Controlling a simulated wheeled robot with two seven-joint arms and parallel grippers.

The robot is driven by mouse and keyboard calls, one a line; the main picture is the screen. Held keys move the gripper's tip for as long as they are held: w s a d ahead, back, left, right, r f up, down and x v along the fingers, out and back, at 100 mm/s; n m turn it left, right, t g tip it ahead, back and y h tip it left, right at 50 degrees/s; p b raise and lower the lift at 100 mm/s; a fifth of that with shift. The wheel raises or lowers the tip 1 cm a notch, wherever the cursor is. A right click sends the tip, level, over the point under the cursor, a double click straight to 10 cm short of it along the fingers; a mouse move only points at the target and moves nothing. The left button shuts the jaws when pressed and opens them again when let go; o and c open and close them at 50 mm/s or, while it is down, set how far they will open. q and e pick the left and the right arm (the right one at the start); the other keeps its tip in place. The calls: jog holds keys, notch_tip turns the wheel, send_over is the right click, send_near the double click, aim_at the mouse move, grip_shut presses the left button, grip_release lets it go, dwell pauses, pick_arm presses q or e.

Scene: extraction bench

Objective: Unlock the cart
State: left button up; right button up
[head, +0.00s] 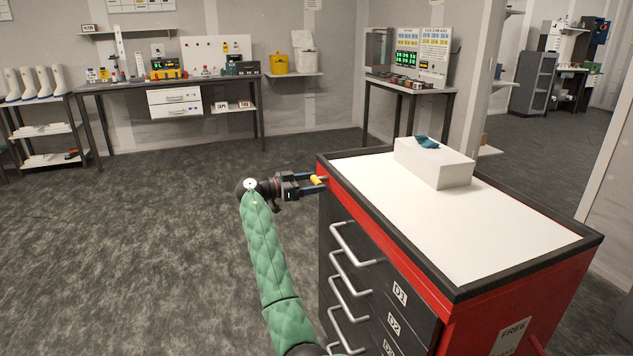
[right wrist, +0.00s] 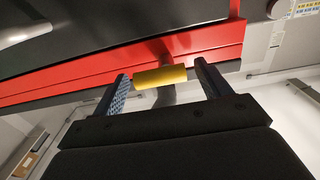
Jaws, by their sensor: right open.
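The cart (head: 450,283) is a red and black drawer cabinet with a white top, at the right of the head view. Its drawers have silver bar handles and labels such as D1 and D2. A small yellow cylindrical knob (head: 317,180) sticks out at its far left corner. In the right wrist view the yellow knob (right wrist: 160,77) sits on a stem below the red edge. My right gripper (head: 312,185) is open, with its two fingers on either side of the knob. Gaps show between fingers and knob in the right wrist view. My left gripper is not in view.
A white box (head: 433,163) with a teal cloth stands on the cart top. A bench (head: 170,82) with instruments and a small table (head: 410,88) with a display stand at the back. A boot rack (head: 45,130) is at the far left. The floor left of the cart is clear.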

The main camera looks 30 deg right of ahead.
jog(key=shift+x, duration=0.8)
jog(key=c, duration=1)
